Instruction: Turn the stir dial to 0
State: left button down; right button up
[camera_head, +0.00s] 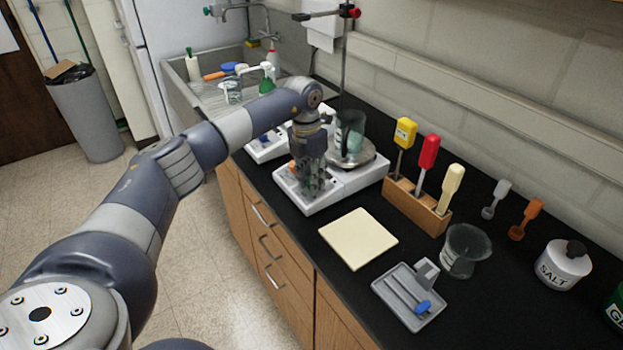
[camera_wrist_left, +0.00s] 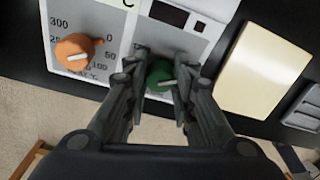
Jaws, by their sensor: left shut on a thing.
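The hot plate stirrer (camera_head: 336,190) stands on the black counter with a glass beaker (camera_head: 350,128) on its top. My left gripper (camera_head: 314,188) points down at its front panel. In the left wrist view, the green stir dial (camera_wrist_left: 160,74) lies between the two fingers of my left gripper (camera_wrist_left: 162,82), which is shut on it. The dial's pale pointer line shows, pointing to the right; its scale is hidden by the fingers. Beside it, the orange heat dial (camera_wrist_left: 76,54) is free, with printed numbers around it. My right gripper is in neither view.
A pale yellow square pad (camera_head: 358,238) lies close to the stirrer. A wooden rack (camera_head: 416,207) with yellow, red and cream handled tools stands behind it. A grey tray (camera_head: 408,298), an empty beaker (camera_head: 465,250) and a salt jar (camera_head: 562,266) are further right.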

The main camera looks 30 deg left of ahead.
aim_at(308, 180)
pick_arm(q)
jog(key=shift+r, duration=0.1)
jog(key=c, duration=1.3)
grip_release()
jog(key=shift+c, duration=0.2)
notch_tip(308, 180, up, 12)
jog(key=shift+s+a, duration=0.25)
jog(key=shift+a, duration=0.15)
